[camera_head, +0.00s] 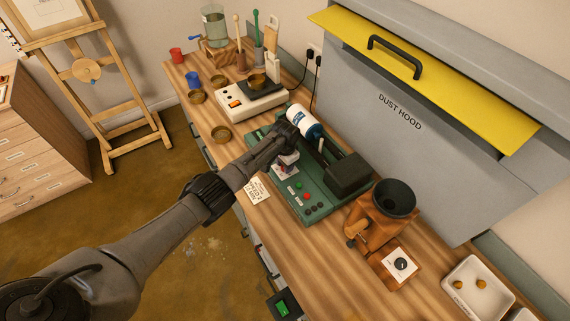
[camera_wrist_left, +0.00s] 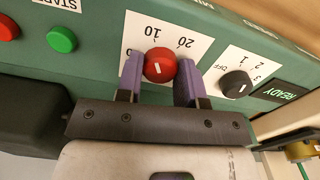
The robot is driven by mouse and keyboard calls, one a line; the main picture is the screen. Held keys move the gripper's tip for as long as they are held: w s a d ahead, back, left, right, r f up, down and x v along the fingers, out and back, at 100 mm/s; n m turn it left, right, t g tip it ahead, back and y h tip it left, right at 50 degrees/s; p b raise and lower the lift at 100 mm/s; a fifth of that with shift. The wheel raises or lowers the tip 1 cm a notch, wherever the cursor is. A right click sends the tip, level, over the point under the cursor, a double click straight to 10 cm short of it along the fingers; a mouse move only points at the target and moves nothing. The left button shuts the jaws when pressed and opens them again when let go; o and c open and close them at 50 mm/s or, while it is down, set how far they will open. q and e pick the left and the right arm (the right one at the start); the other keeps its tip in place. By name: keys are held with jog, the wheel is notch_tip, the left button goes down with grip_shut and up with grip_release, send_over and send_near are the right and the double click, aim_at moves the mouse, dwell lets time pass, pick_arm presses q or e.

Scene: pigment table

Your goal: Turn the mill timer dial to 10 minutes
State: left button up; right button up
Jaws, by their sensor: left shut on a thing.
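The green mill (camera_head: 318,207) stands on the wooden bench in the head view. My left gripper (camera_head: 287,163) reaches down to its control panel, and hides the timer dial there. In the left wrist view the red timer dial (camera_wrist_left: 160,66) sits on a white plate marked 10 and 20. The purple fingers of my left gripper (camera_wrist_left: 159,82) are shut on the dial, one on each side. A short white mark shows on the dial face; I cannot tell its exact setting. My right gripper is not in view.
Beside the timer are a black dial (camera_wrist_left: 236,84), a READY display (camera_wrist_left: 291,93) and a green START button (camera_wrist_left: 62,39).

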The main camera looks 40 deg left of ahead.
pick_arm(q)
jog(key=o, duration=0.9)
jog(key=shift+r+p, duration=0.8)
jog(key=shift+r, duration=6.1)
